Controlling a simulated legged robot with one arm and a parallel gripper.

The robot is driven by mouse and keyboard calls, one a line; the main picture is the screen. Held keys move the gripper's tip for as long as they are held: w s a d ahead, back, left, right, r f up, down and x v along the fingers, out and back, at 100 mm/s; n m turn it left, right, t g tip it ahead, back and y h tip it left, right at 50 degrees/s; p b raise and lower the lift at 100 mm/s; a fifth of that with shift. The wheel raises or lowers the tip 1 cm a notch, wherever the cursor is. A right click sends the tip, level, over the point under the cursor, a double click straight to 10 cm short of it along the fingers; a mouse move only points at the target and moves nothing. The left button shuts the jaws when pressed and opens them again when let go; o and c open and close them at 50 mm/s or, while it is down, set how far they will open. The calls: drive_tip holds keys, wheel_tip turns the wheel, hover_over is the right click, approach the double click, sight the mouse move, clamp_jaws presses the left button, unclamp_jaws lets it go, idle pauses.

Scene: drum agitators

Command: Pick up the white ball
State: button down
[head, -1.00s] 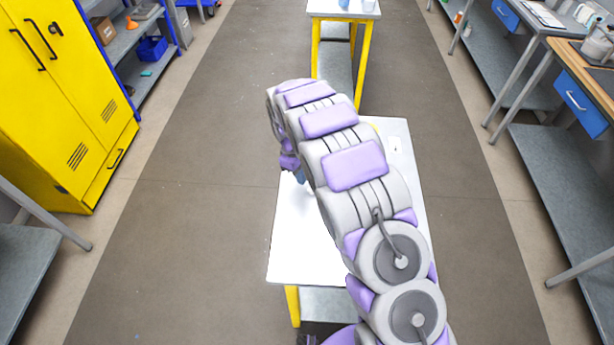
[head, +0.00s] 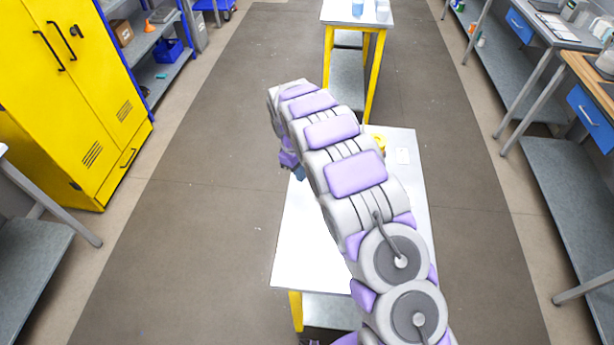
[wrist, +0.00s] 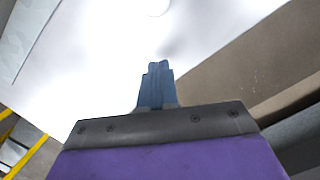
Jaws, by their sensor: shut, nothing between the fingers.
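A pale round shape (wrist: 157,6), which looks like the white ball, sits at the top edge of the wrist view on the white tabletop (wrist: 90,70). It is cut off by the frame and hard to tell from the bright table. My gripper (wrist: 157,66) has its blue fingers together, empty, pointing toward that shape with a gap between. In the head view, the gripper (head: 299,173) shows only partly below my forearm, over the left side of the white table (head: 310,245). The ball is not visible there; my arm covers much of the table.
A second table (head: 357,12) with containers stands beyond. A yellow cabinet (head: 65,90) is at left, and workbenches are at right. Open floor lies left of the table.

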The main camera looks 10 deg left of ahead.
drive_tip(key=w+a, duration=0.4)
drive_tip(key=a, duration=0.3)
drive_tip(key=shift+f+p, duration=0.15)
drive_tip(key=shift+p, duration=0.3)
